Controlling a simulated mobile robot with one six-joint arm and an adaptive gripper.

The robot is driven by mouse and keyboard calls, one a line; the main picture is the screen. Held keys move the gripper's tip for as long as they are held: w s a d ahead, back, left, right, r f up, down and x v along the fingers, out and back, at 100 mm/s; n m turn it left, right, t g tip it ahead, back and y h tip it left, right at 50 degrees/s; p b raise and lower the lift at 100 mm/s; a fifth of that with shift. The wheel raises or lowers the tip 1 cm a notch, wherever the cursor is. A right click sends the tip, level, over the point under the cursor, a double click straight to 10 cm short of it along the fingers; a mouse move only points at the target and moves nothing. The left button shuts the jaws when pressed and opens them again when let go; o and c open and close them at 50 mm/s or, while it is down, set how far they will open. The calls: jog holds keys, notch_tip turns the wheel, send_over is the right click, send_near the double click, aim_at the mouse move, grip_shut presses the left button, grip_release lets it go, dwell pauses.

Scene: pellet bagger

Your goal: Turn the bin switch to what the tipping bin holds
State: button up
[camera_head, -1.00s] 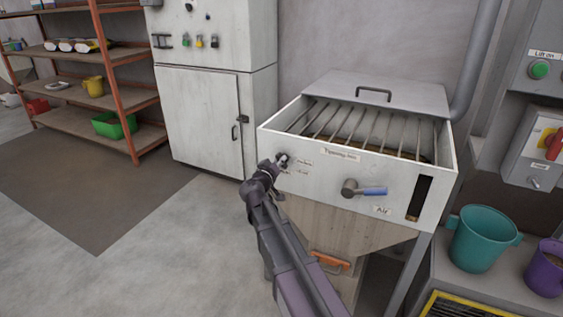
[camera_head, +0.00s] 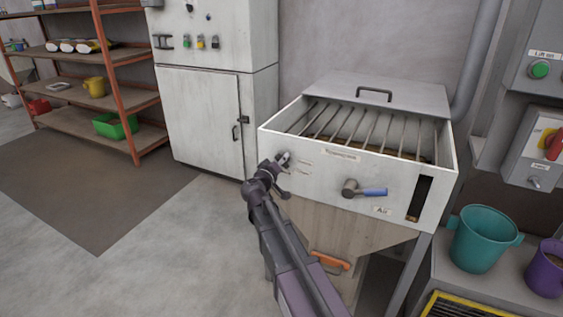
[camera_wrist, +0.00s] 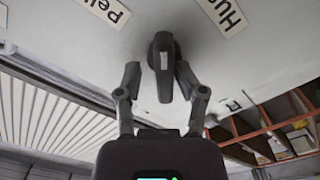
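The tipping bin (camera_head: 325,190) is a pale metal hopper with a bar grate over its opening. Brown material (camera_head: 408,152) shows dimly between the bars; I cannot tell what it is. The bin switch (camera_wrist: 162,60) is a dark knob on the bin's front, seen close in the wrist view. Two cut-off labels sit beside it, one starting "Pel" (camera_wrist: 106,8) and one starting "Hu" (camera_wrist: 222,14). My gripper (camera_wrist: 168,82) is open, its fingers apart on either side of the knob. In the head view my gripper (camera_head: 276,174) is at the panel's left end and covers the switch.
A blue-handled valve (camera_head: 365,190) projects from the bin's front, right of my gripper. An orange handle (camera_head: 328,261) is below. A teal bucket (camera_head: 478,240) and a purple one (camera_head: 546,268) stand right. A grey cabinet (camera_head: 203,120) stands left behind; the left floor is clear.

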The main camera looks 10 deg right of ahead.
jog(key=shift+w+d+f, duration=0.1)
jog(key=shift+w+f, duration=0.1)
jog(key=shift+s, duration=0.1)
jog(key=shift+s+a, duration=0.15)
jog(key=shift+a, duration=0.05)
jog(key=shift+s+a, duration=0.15)
jog(key=shift+s, duration=0.05)
jog(key=v, duration=1.1)
